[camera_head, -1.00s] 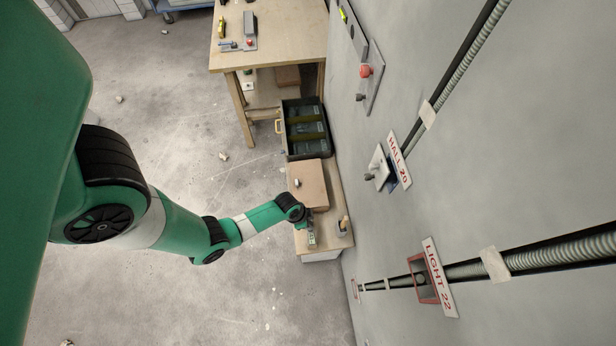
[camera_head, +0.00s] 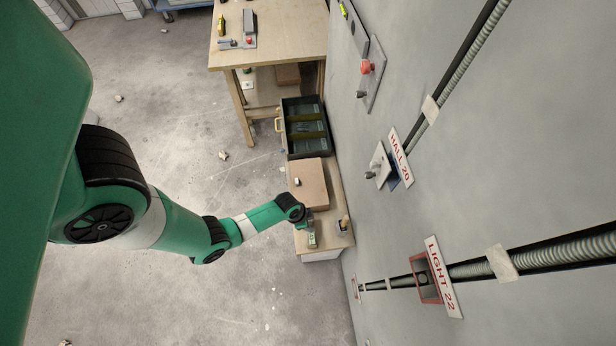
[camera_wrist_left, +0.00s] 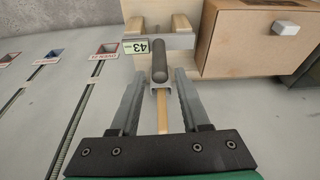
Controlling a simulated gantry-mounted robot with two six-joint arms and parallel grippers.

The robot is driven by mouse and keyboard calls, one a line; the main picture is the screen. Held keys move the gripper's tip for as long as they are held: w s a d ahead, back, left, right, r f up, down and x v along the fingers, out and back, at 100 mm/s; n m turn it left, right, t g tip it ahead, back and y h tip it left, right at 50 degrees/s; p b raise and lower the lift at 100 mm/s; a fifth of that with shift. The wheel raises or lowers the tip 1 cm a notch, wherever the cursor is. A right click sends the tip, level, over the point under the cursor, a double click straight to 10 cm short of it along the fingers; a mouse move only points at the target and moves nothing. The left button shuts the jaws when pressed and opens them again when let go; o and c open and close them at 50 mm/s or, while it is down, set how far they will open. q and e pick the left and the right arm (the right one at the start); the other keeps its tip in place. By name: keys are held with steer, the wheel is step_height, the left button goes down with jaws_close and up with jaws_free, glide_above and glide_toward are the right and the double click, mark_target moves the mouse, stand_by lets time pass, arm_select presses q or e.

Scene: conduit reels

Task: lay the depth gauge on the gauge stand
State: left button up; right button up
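The depth gauge (camera_wrist_left: 159,62) shows in the left wrist view as a dark round handle with a grey crosspiece, a display reading 43 and a pale strip towards me. Its crosspiece appears to lie across the wooden posts of the gauge stand (camera_wrist_left: 182,22); exact contact is hard to tell. My left gripper (camera_wrist_left: 160,76) is open, one finger on each side of the gauge with gaps between. In the head view, the left gripper (camera_head: 308,222) is over the low wooden bench, and the gauge's display (camera_head: 312,241) shows beside it. My right gripper is not in view.
A brown box (camera_head: 309,183) stands on the bench beside the gripper, with a dark crate (camera_head: 304,157) beyond it. The wall to the right carries conduits and a LIGHT 22 sign (camera_head: 443,280). A wooden table (camera_head: 285,45) stands farther back. The floor at left is open.

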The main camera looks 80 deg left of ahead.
arm_select(q)
steer(key=shift+o, duration=0.8)
steer(key=p+v, duration=1)
steer(key=v, duration=0.1)
steer(key=shift+r+p, duration=0.3)
steer(key=shift+p, duration=0.05)
